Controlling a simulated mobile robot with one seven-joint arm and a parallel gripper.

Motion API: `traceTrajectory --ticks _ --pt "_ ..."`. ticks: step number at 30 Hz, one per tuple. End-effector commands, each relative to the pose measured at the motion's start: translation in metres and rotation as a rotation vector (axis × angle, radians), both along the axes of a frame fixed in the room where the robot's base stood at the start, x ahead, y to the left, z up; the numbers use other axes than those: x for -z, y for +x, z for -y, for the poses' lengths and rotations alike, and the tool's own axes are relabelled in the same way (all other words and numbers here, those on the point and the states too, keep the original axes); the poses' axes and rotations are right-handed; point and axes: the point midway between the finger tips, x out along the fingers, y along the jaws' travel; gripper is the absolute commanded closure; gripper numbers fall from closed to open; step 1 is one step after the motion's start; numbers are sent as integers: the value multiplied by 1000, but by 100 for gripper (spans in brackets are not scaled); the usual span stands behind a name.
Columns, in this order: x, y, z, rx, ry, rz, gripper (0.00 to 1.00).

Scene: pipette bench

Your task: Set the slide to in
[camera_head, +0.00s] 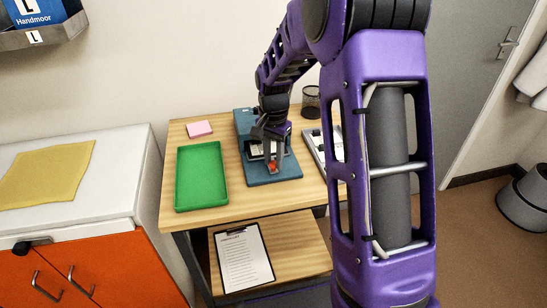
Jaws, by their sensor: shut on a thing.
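A blue-grey device (284,172) stands on the wooden bench, with a flat base at the front and a taller block at the back. My gripper (272,163) reaches down over its base from behind and above. It is shut on a small red-orange part (273,168) at the front of the device, which I take to be the slide or its knob. The fingers and the small size hide how far the slide is in or out.
A green tray (222,188) lies left of the device, with a pink pad (199,129) behind it. A white and dark item (313,145) lies to the right, partly behind my arm. A black mesh cup (311,102) stands at the back. A clipboard (243,260) is on the lower shelf.

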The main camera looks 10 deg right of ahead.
Motion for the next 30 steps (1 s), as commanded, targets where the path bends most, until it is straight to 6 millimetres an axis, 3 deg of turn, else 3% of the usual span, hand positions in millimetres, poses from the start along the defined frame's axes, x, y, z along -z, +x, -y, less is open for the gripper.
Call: traceTrajectory --ticks 23,30 --pt "-1 1 0 0 0 1 100" --pt "-3 14 0 1 1 2 100"
